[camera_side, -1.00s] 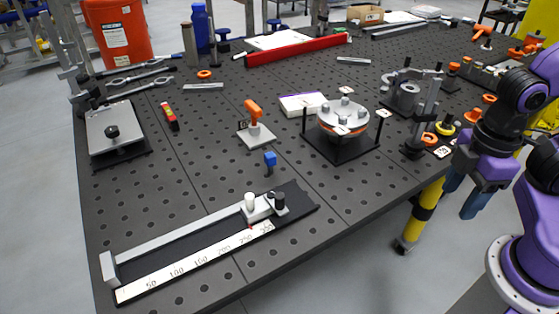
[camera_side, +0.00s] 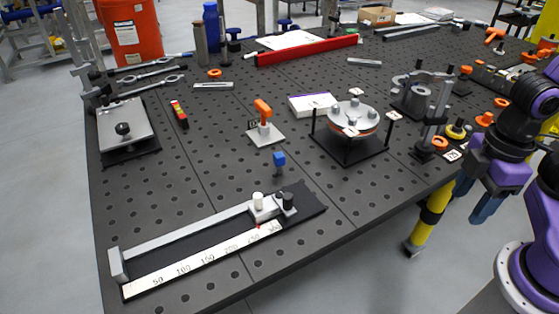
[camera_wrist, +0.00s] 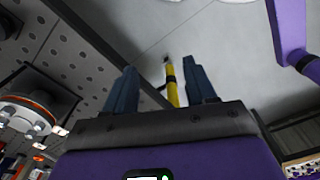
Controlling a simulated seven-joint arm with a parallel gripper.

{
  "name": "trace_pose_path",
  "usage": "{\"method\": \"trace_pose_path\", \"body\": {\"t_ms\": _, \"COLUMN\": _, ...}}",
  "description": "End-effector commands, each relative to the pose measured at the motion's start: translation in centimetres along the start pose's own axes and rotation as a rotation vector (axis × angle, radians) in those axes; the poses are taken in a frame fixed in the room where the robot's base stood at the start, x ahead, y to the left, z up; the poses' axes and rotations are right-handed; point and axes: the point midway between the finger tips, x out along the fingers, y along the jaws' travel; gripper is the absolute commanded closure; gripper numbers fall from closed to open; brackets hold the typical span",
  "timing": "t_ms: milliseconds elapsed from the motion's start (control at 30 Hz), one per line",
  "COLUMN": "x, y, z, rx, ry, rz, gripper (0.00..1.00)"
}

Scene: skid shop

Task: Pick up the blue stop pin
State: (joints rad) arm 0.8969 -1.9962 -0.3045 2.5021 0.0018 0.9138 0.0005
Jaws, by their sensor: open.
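The blue stop pin (camera_side: 279,159) stands upright on the perforated black table in the side view, between the orange-handled clamp on its light plate and the measuring rail. Its small blue head is up and a short shank shows below it. My gripper (camera_side: 475,196) hangs off the table's right edge, well to the right of the pin, with blue fingers pointing down. In the wrist view my gripper (camera_wrist: 161,65) has its two fingers spread with nothing between them. The wrist view looks past the table edge to the floor, and the pin does not show there.
The orange-handled clamp (camera_side: 264,127) stands just behind the pin. A rail with a scale (camera_side: 198,264) lies in front. A round fixture (camera_side: 351,120) on a black base stands to the right. A yellow table leg (camera_side: 430,214) is near my gripper.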

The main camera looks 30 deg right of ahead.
Motion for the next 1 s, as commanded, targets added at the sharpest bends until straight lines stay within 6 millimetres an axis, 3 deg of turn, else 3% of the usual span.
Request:
{"method": "trace_pose_path", "body": {"t_ms": 533, "x": 0.4, "y": 0.8, "z": -0.2, "rx": -0.038, "ry": -0.031, "rz": 0.035, "gripper": 0.43}}
{"method": "trace_pose_path", "body": {"t_ms": 767, "x": 2.2, "y": 6.2, "z": -2.5, "rx": -0.323, "ry": -0.227, "rz": 0.276, "gripper": 0.43}}
{"method": "trace_pose_path", "body": {"t_ms": 1000, "x": 2.9, "y": 11.7, "z": -8.1, "rx": -0.734, "ry": -0.468, "rz": 0.57, "gripper": 0.43}}
